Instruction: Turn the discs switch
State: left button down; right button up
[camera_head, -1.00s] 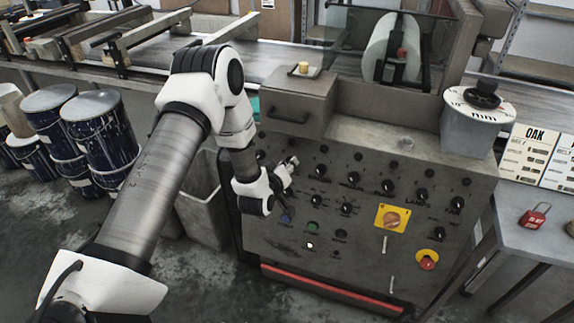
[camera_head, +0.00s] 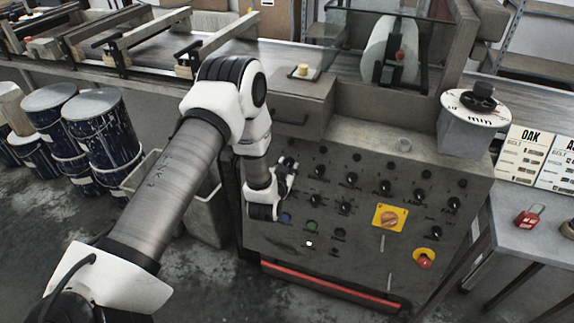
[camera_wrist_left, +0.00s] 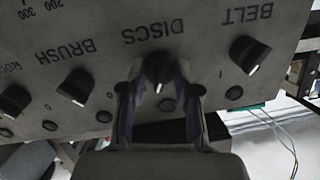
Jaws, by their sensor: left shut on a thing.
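The discs switch (camera_wrist_left: 157,74) is a black knob with a white pointer mark, under the printed word DISCS in the left wrist view, where the lettering is upside down. My left gripper (camera_wrist_left: 159,82) has its two fingers on either side of this knob and is shut on it. In the head view my left gripper (camera_head: 290,168) is at the upper left of the grey control panel (camera_head: 270,240), and the arm partly hides the panel there. The knob itself is hard to make out in that view. My right gripper is not in view.
The belt knob (camera_wrist_left: 250,54) and the brush knob (camera_wrist_left: 76,87) flank the discs switch. An orange rotary switch (camera_head: 390,218) on a yellow plate and a red stop button (camera_head: 424,261) are lower right. Blue-streaked drums (camera_head: 98,130) stand at left, and a conveyor runs behind.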

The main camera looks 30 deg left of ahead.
pick_arm(q)
jog(key=shift+m, duration=0.5)
jog(key=c, duration=0.8)
grip_release()
jog(key=v, duration=1.2)
jog(key=shift+d, duration=0.1)
